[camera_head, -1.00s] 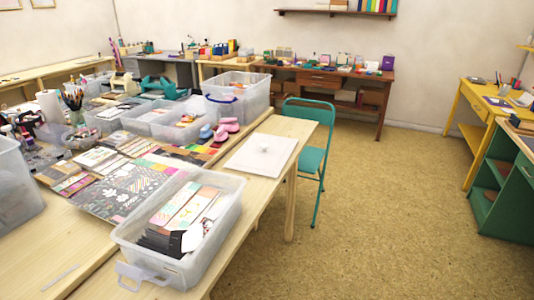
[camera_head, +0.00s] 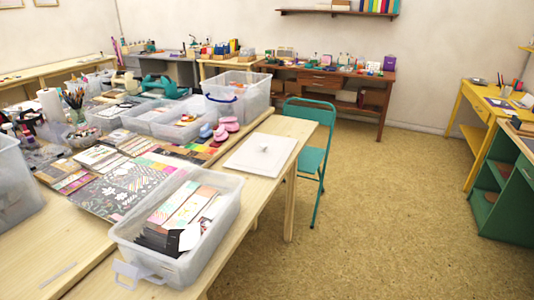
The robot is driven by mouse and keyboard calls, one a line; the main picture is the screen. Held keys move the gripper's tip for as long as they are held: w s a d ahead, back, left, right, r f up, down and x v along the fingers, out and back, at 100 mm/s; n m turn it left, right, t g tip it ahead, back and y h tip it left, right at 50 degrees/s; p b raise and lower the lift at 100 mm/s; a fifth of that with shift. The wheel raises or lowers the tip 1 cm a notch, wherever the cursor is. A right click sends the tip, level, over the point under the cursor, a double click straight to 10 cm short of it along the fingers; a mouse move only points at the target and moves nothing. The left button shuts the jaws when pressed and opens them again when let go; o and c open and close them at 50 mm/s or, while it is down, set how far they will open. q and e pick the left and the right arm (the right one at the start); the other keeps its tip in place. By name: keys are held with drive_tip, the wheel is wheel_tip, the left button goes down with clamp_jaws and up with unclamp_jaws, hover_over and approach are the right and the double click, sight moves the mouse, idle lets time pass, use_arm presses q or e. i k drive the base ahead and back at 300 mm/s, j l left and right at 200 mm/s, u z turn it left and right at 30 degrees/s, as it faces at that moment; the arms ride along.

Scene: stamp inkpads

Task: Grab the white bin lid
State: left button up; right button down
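A clear plastic bin (camera_head: 205,245) stands open on the same table, nearer to me. It holds cards and papers. The lid and this bin are apart. Neither of my grippers shows in the head view.
Clear bins (camera_head: 243,92), pink and blue stamps, and patterned paper sheets (camera_head: 130,185) crowd the table's left and back. A teal folding chair (camera_head: 312,160) stands right of the lid, by the table's edge. The floor (camera_head: 390,220) to the right is clear.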

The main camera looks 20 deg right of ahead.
sight(262, 155)
drive_tip(key=i+l, duration=0.1)
drive_tip(key=l, duration=0.4)
drive_tip(key=i+l, duration=0.1)
drive_tip(key=l, duration=0.45)
drive_tip(key=l+z, duration=0.1)
drive_tip(key=l, duration=0.4)
drive_tip(key=i+l, duration=0.2)
drive_tip(key=l, duration=0.3)
